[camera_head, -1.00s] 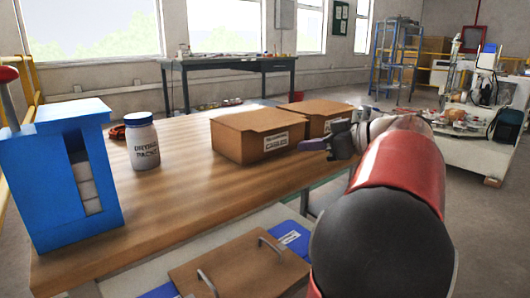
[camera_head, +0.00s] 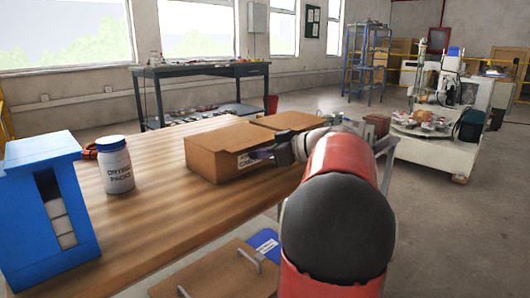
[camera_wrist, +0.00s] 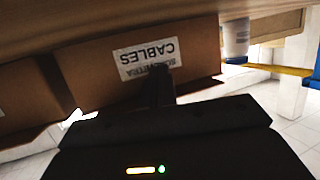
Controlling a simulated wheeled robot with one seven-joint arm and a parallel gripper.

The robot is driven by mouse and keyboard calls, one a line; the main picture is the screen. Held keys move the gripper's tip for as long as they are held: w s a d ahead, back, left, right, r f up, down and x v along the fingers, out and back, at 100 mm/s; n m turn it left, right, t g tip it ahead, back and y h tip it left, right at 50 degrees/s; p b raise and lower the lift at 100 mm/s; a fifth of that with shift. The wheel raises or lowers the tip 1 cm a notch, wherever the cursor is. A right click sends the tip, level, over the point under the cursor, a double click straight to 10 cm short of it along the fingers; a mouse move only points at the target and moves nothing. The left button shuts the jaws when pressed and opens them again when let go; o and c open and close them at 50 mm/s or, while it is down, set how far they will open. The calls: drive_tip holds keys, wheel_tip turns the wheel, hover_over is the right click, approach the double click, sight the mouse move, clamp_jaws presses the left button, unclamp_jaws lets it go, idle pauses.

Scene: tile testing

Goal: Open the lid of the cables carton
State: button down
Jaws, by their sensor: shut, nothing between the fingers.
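The cables carton (camera_head: 208,160) is a brown box on the wooden table, and its lid looks closed. In the wrist view the carton (camera_wrist: 95,75) appears upside down, with its white CABLES label (camera_wrist: 147,60) facing the camera. My gripper (camera_head: 262,154) is at the carton's front face and partly hides the label in the head view. In the wrist view my dark gripper fingers (camera_wrist: 161,86) are together, empty, and overlap the label's edge. I cannot tell whether they touch the carton.
A second brown carton (camera_head: 290,120) stands right behind the cables carton. A white jar (camera_head: 116,165) and a blue dispenser (camera_head: 45,225) stand on the table's left. The wooden tabletop (camera_head: 160,205) between them and the carton is clear. A lidded box with handles (camera_head: 215,275) lies below the front edge.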

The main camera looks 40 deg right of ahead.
sight(255, 142)
drive_tip(key=shift+r, duration=0.4)
drive_tip(key=shift+r+p, duration=0.55)
drive_tip(key=shift+r, duration=0.5)
drive_tip(key=shift+w, duration=0.1)
drive_tip(key=shift+w+a+r+p, duration=0.1)
drive_tip(key=shift+w+r+p, duration=0.1)
drive_tip(key=shift+w+r, duration=0.4)
drive_tip(key=shift+w+r+p, duration=0.2)
drive_tip(key=shift+w+r, duration=0.05)
drive_tip(key=shift+r, duration=0.5)
drive_tip(key=shift+r, duration=0.1)
drive_tip(key=shift+w+r+p, duration=0.2)
drive_tip(key=shift+r+p, duration=0.05)
drive_tip(key=shift+r, duration=0.45)
drive_tip(key=shift+w+r+p, duration=0.2)
drive_tip(key=shift+r, duration=0.45)
